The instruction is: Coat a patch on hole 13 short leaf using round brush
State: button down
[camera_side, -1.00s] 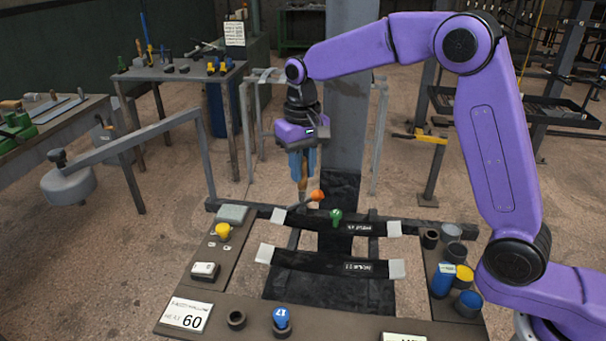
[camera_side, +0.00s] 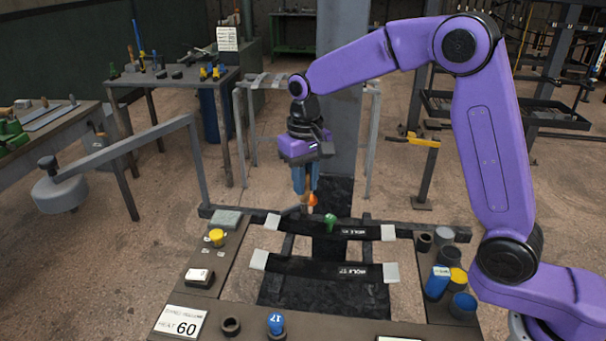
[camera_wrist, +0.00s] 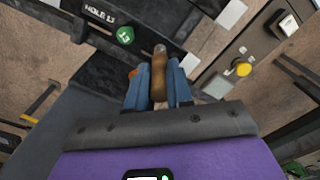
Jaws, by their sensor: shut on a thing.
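My gripper (camera_side: 306,180) has blue fingers shut on the round brush (camera_wrist: 159,72), whose brown wooden handle and grey end show in the wrist view. In the side view its lower end overlaps an orange knob (camera_side: 312,200); whether they touch cannot be told. The dark leaf marked HOLE 13 (camera_side: 350,232) lies across the rack below and right of my gripper, with pale blocks at its ends. A green plug numbered 13 (camera_wrist: 125,35) stands at this leaf. The brush tip appears above and behind the leaf; contact is not visible.
A second leaf, apparently HOLE 17 (camera_side: 320,268), lies nearer the camera. A blue plug 17 (camera_side: 276,322) stands at the front, beside a dark ring (camera_side: 231,326). Blue and yellow pots (camera_side: 461,300) stand at right. A yellow button (camera_side: 216,237) is at left.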

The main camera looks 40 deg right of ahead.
aim_at(305, 201)
jog(key=shift+f, duration=2.4)
jog(key=shift+w+d+f, duration=0.4)
jog(key=shift+f, duration=0.3)
jog(key=shift+w+d+f, duration=0.1)
jog(key=shift+w+d, duration=0.9)
jog(key=shift+w, duration=0.05)
jog(key=shift+s+a, duration=1.4)
jog(key=shift+s, duration=0.05)
jog(key=shift+r, duration=4)
